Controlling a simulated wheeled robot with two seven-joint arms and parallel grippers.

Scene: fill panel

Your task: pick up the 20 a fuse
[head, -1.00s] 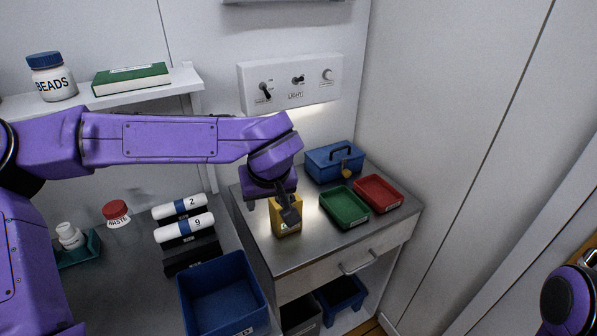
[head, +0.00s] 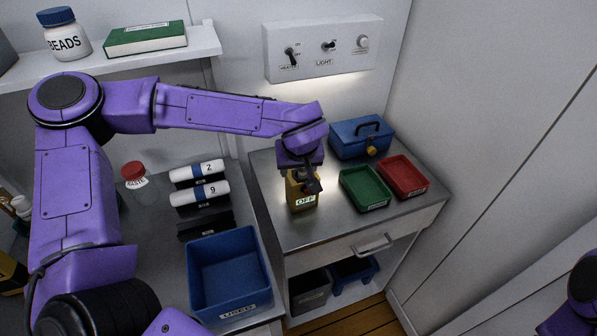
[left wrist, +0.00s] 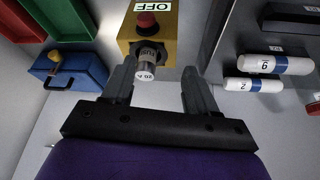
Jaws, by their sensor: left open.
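The 20 A fuse (left wrist: 148,64) is a grey cylinder with a white label, on the face of a yellow box (left wrist: 175,40), beside a red button (left wrist: 147,22). The box has an OFF label and stands on the metal counter in the head view (head: 303,201). My left gripper (head: 311,184) is at the box, partly hiding it; the fuse cannot be made out there. In the left wrist view the open fingers (left wrist: 159,72) point at the box. The fuse appears between them, close to the left-hand finger, with a wide gap on its right. My right gripper is out of view.
A green tray (head: 364,203), a red tray (head: 403,192) and a blue padlocked box (head: 361,127) stand right of the yellow box. White cylinders marked 2 (head: 197,170) and 9 (head: 200,193), and a blue USED bin (head: 221,314), are to the left. A switch panel (head: 302,70) is behind.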

